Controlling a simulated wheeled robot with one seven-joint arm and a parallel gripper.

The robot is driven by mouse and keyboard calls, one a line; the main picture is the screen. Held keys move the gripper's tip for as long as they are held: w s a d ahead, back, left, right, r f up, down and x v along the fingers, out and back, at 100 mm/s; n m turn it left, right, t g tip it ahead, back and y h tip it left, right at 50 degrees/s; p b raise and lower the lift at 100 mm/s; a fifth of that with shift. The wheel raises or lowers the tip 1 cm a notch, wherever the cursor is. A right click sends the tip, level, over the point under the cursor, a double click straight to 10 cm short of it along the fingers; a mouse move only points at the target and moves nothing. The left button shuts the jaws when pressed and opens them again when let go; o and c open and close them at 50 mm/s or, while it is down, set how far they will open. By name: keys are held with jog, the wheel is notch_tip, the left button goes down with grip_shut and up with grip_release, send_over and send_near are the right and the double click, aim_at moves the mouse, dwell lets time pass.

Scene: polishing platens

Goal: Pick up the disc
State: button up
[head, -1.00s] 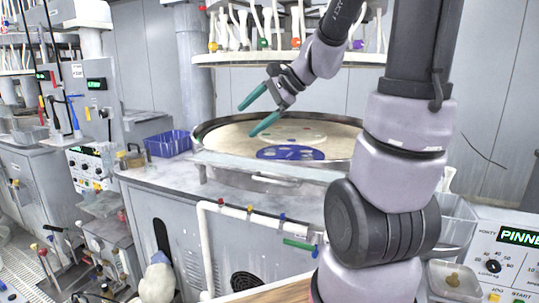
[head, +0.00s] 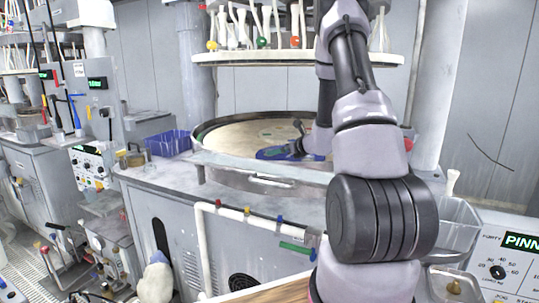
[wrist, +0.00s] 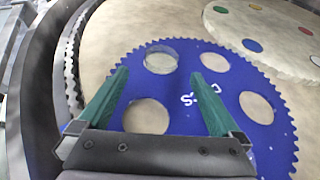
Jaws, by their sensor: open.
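A clear, glassy disc (wrist: 161,58) sits in the top hole of a blue toothed carrier (wrist: 180,100) in the wrist view. The carrier's other visible holes show the beige platen beneath. My gripper (wrist: 162,76) is open with green fingers pointing towards the clear disc, one finger to each side of it and nothing between them. I cannot tell its exact height above the carrier. In the head view the carrier (head: 268,154) is partly hidden by my arm, and the clear disc cannot be made out.
A pale round plate (wrist: 262,33) with coloured dots lies beyond the carrier on the beige platen (head: 225,138). The platen's raised toothed rim (wrist: 70,60) is close on the left. A blue basket (head: 168,143) stands left.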

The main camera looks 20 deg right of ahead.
jog(key=shift+x, duration=3.05)
jog(key=shift+d+r, duration=0.1)
jog(key=c, duration=1.5)
